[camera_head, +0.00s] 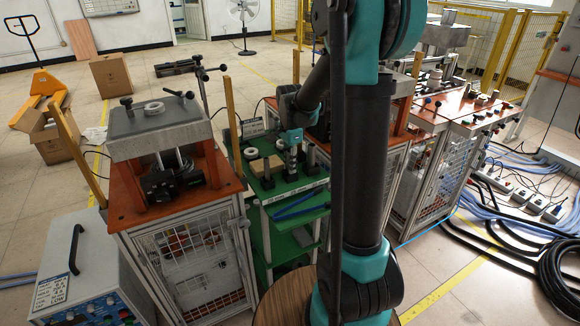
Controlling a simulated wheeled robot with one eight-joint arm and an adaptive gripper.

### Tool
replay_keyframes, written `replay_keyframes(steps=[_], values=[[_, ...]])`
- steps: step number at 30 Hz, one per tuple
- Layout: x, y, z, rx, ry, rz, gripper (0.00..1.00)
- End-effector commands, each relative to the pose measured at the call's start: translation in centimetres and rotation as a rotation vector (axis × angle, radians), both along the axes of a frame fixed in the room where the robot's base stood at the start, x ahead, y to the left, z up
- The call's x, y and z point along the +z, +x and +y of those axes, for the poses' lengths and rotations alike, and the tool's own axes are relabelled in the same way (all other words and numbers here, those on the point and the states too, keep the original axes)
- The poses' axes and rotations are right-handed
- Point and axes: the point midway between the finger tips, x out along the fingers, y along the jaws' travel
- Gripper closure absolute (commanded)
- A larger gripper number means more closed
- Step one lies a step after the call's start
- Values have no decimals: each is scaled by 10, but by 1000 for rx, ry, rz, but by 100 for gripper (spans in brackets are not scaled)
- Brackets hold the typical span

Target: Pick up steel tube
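My gripper (293,145) points down over the top of a small green table (277,189) in the middle of the view. Its teal wrist shows, but the fingers are too small and dark to tell open from shut. A grey metallic cylinder (291,165), possibly the steel tube, stands upright on the green table right under the gripper. I cannot tell whether the fingers touch it. My own arm fills the centre right and hides part of the table's right side.
A tan block (258,166) and a white ring (251,153) lie left of the gripper on the green table. An orange-topped machine (122,209) stands close on the left, with more orange benches (468,105) at right. Cables and hoses (545,225) cover the right floor.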

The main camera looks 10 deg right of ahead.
Motion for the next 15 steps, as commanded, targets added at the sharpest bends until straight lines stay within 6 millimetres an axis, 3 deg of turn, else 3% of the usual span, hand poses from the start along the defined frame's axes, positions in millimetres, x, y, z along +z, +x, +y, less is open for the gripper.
replay_keyframes(steps=[4,15], values=[[0,0,0,0,0,0,100],[1,0,0,0,0,0,100]])
